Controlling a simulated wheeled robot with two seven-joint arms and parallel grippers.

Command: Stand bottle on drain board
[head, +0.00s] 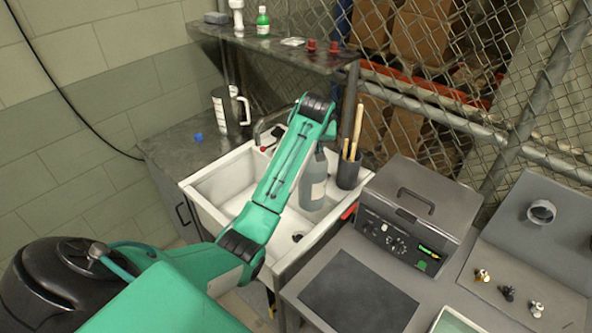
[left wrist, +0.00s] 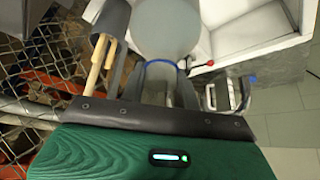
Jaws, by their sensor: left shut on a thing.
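A grey bottle with a pale label (head: 313,188) is upright at the right side of the white sink (head: 205,196) in the head view. My left arm crosses over the sink and hides part of the bottle. In the left wrist view, my left gripper (left wrist: 168,75) is shut on the bottle, whose rounded grey body (left wrist: 165,30) lies beyond the fingers. I cannot tell whether the bottle's base touches the sink. A grey worktop (head: 165,158) adjoins the sink's left side; I cannot tell whether it is the drain board. My right gripper is not in view.
A dark holder (head: 348,172) with wooden sticks stands close right of the bottle. A steel jug (head: 226,112) and a blue cap (head: 198,136) stand on the left worktop. A shelf (head: 285,50) overhangs the back. A grey device (head: 412,210) stands right.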

